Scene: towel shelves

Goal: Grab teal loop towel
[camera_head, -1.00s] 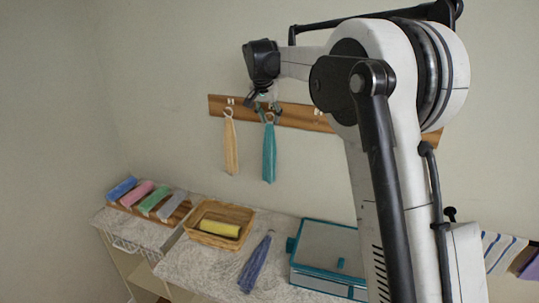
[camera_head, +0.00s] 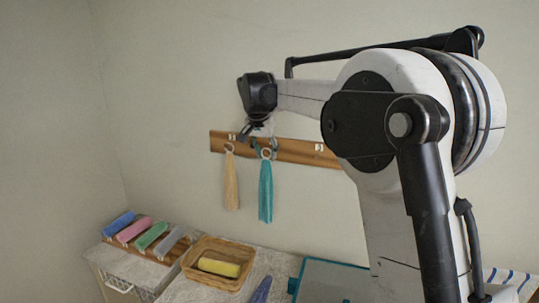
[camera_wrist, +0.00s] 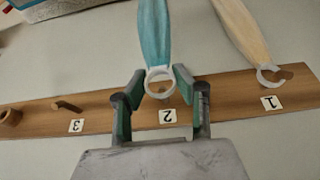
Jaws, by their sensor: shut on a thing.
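The teal loop towel (camera_head: 265,192) hangs straight down in front of the wooden peg board (camera_head: 290,150), its white ring at the top. In the wrist view, the teal towel (camera_wrist: 154,35) and its ring lie between the two fingers of my gripper (camera_wrist: 160,78), by the label 2. My gripper (camera_head: 262,140) is shut on the towel at the ring. The peg behind the ring is mostly hidden, so I cannot tell whether the ring is still around it.
A cream loop towel (camera_head: 231,185) hangs close by on the left, at label 1 in the wrist view (camera_wrist: 241,32). An empty peg (camera_wrist: 67,106) is at label 3. Below stand a wicker basket (camera_head: 190,270) with a yellow towel (camera_head: 219,267) and several rolled towels.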

